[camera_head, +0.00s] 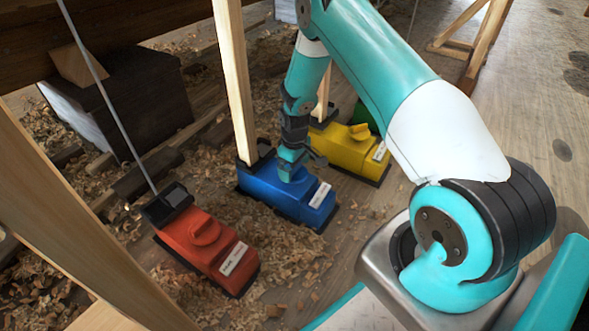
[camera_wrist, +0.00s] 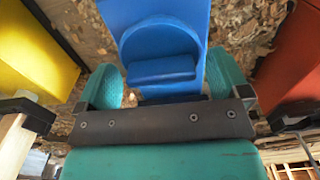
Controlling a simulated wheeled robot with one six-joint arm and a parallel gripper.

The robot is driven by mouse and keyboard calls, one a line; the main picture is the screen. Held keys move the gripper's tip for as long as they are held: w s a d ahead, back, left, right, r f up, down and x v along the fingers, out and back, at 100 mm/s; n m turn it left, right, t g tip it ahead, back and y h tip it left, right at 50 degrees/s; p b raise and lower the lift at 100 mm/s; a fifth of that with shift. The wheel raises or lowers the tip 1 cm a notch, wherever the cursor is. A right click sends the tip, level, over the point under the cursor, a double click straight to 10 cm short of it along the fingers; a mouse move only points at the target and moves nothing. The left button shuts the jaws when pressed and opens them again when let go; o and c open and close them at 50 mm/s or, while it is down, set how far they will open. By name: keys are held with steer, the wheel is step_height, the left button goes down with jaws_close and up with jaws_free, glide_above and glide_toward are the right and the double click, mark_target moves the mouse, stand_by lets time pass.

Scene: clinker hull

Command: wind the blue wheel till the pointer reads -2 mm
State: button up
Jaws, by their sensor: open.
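The blue wheel (camera_wrist: 163,48) is a round knob with a raised bar (camera_wrist: 162,70) across it, in the middle of the wrist view. It sits on top of the blue box (camera_head: 265,187), which has a white label on its right end in the head view. My gripper (camera_wrist: 163,84) is open, with one teal finger on each side of the bar; I see gaps between the fingers and the bar. In the head view my gripper (camera_head: 301,160) is down at the blue box and hides most of the wheel. I cannot see the pointer or read a scale.
A red box (camera_head: 195,235) with its own knob stands at front left. A yellow box (camera_head: 345,150) with a knob stands behind the blue one. Wood shavings litter the floor.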

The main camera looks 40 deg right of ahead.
steer(key=c, duration=0.9)
steer(key=shift+c, duration=0.2)
steer(key=shift+r+m+p, duration=0.15)
steer(key=shift+m+p, duration=0.25)
steer(key=shift+p, duration=0.25)
steer(key=shift+m+p, duration=0.6)
steer(key=shift+p, duration=0.15)
steer(key=m+p, duration=0.2)
steer(key=shift+r+m+p, duration=0.1)
steer(key=shift+m+p, duration=0.2)
steer(key=m+p, duration=0.2)
steer(key=m, duration=0.1)
steer(key=shift+m, duration=0.3)
steer(key=shift+f+m+p, duration=0.2)
steer(key=shift+m+p, duration=0.85)
steer(key=shift+m, duration=0.65)
